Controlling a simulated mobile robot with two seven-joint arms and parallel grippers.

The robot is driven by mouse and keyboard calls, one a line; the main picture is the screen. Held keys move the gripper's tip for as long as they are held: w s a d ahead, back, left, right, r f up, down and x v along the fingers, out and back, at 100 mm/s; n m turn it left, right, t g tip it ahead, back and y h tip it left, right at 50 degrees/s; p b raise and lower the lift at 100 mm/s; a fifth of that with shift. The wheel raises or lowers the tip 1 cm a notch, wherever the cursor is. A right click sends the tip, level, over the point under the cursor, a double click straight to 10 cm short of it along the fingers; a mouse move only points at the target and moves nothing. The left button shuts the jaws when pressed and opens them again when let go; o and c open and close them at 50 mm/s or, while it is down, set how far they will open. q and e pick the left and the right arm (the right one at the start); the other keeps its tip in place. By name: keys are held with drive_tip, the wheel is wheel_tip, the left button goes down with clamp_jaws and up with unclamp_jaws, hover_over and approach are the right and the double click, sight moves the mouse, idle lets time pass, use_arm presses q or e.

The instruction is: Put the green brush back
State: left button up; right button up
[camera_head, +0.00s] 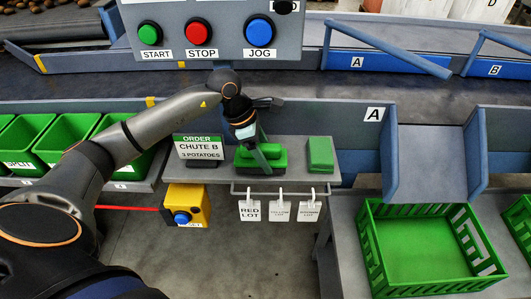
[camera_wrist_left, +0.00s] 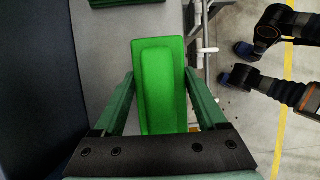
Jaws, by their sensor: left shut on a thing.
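The green brush (camera_head: 272,157) is at my left gripper (camera_head: 262,158), at the middle of the grey shelf. In the left wrist view the brush (camera_wrist_left: 160,85) lies lengthwise between the two green fingers, and my left gripper (camera_wrist_left: 160,105) is shut on it. The fingers and wrist hide part of it in the head view. A darker green base shows under it; I cannot tell whether the brush rests on it or is just above. My right gripper is not in view.
A green block (camera_head: 320,154) lies right of the brush on the shelf (camera_head: 298,183). The order sign (camera_head: 200,150) stands to its left. Lot tags (camera_head: 280,210) hang from the front rail. A yellow button box (camera_head: 187,205) and green crate (camera_head: 374,265) are nearby.

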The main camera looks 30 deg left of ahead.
use_arm(q)
drive_tip(key=shift+w+a, duration=0.15)
drive_tip(key=shift+w, duration=0.2)
drive_tip(key=shift+s+f, duration=0.1)
drive_tip(key=shift+f, duration=0.1)
drive_tip(key=shift+f, duration=0.25)
drive_tip(key=o, duration=1.4)
drive_tip(key=shift+r, duration=0.1)
